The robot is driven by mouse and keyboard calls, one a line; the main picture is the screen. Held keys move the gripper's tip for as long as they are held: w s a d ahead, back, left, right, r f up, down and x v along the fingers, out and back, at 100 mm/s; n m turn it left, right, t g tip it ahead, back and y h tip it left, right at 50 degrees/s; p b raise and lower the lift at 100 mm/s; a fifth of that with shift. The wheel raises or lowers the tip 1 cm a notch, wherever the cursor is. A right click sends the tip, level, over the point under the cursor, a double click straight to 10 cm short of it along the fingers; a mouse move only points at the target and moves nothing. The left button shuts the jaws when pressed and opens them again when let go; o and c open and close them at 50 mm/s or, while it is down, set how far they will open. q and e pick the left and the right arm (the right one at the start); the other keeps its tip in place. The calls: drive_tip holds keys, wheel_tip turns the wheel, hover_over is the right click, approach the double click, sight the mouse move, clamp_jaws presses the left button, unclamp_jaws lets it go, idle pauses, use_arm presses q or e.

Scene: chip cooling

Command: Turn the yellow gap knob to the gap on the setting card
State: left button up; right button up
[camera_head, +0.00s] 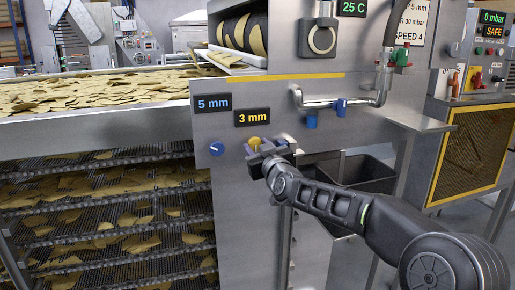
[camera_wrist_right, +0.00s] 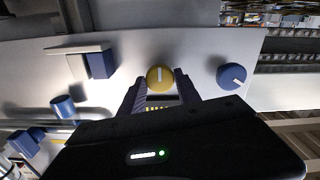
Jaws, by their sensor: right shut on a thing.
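The yellow gap knob (camera_head: 254,142) is on the grey machine front, under a display reading 3 mm (camera_head: 252,117) in yellow. My right gripper (camera_head: 264,149) is at the knob and shut on it. In the right wrist view the yellow knob (camera_wrist_right: 160,76) sits between the two fingertips, its pale pointer line roughly upright in the picture. The setting card (camera_head: 413,22) at the top right is partly cut off; it shows "P 5 mm", "R 30 mbar" and "SPEED 4". My left gripper is not in view.
A blue knob (camera_head: 217,149) is left of the yellow one, under a display reading 5 mm (camera_head: 212,103) in blue. A chip-covered conveyor (camera_head: 100,127) is at left. A dark bin (camera_head: 368,172) is behind my right arm.

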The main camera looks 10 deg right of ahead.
drive_tip(key=shift+m, duration=0.3)
clamp_jaws()
drive_tip(key=shift+f+m+b, duration=0.15)
drive_tip(key=shift+m+b, duration=0.75)
drive_tip(key=shift+m, duration=0.2)
drive_tip(key=shift+m+b, duration=0.65)
drive_tip(key=shift+m, duration=0.55)
drive_tip(key=m+b, duration=0.2)
drive_tip(key=m, duration=0.3)
drive_tip(key=shift+m, duration=0.3)
drive_tip(key=m+b, duration=0.2)
drive_tip(key=m, duration=0.7)
drive_tip(key=shift+m+b, duration=0.35)
drive_tip(key=shift+m, duration=0.05)
drive_tip(key=shift+m+b, duration=0.35)
drive_tip(key=shift+m, duration=1.25)
